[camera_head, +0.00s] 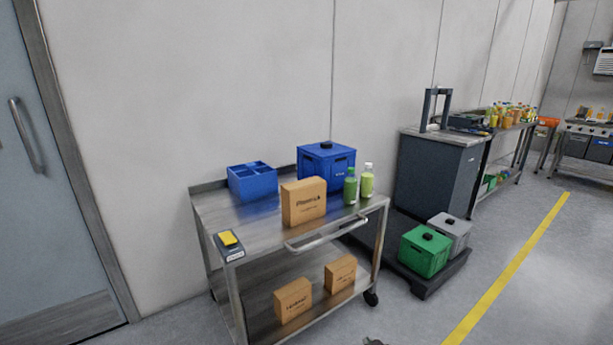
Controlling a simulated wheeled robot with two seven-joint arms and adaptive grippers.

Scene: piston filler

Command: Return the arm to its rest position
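Neither of my grippers shows clearly, and no arm can be made out. A small dark shape (373,341) is cut off by the bottom edge of the head view; I cannot tell what it is. The steel cart (262,226) stands against the wall in the middle. On its top are a blue divided bin (252,181), a blue lidded crate (326,161), a cardboard box (303,202), two green bottles (350,187) with different caps, and a yellow-topped device (229,240) at the front left corner.
Two cardboard boxes (293,299) sit on the cart's lower shelf. A green crate (423,252) and a grey crate (450,234) stand on a dark low platform (428,284) to the right. Beyond are a grey cabinet (437,175) and a bottle-laden bench. The right floor is clear.

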